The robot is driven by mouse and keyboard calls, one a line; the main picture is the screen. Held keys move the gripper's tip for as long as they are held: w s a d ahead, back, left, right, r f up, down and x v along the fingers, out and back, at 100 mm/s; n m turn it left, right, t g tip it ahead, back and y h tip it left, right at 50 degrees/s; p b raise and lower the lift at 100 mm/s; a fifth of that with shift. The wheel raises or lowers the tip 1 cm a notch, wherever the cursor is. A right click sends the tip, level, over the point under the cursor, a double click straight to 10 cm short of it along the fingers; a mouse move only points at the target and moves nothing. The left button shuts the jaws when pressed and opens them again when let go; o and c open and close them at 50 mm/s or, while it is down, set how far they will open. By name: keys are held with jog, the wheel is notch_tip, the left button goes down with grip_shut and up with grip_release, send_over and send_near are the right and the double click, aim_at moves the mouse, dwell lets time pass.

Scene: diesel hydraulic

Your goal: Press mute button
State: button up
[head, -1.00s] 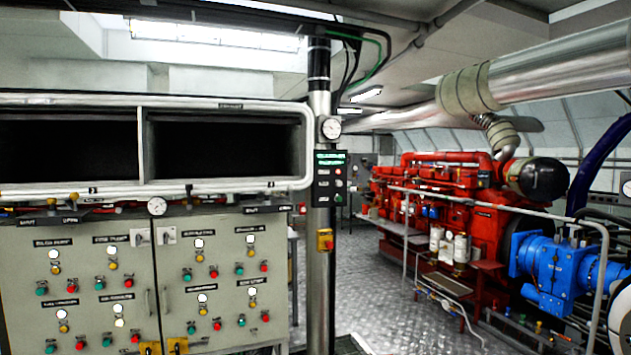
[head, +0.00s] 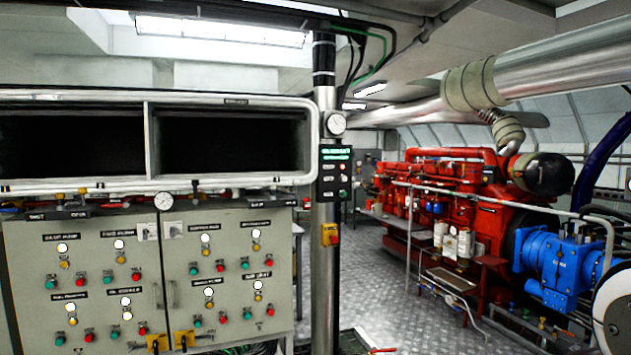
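No button labelled mute can be read from here. A small black control panel (head: 335,174) is fixed to the metal post (head: 325,260). The lettering is too small to read. A grey cabinet (head: 150,285) to the left carries several white, yellow, green and red buttons, with labels that are also too small to read. My gripper is not in view.
A round gauge (head: 334,123) sits on the post above the panel, and a yellow box with a red switch (head: 330,234) below it. A red engine (head: 450,185) and a blue pump (head: 560,268) stand behind a railing at right. The metal floor (head: 375,285) between is open.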

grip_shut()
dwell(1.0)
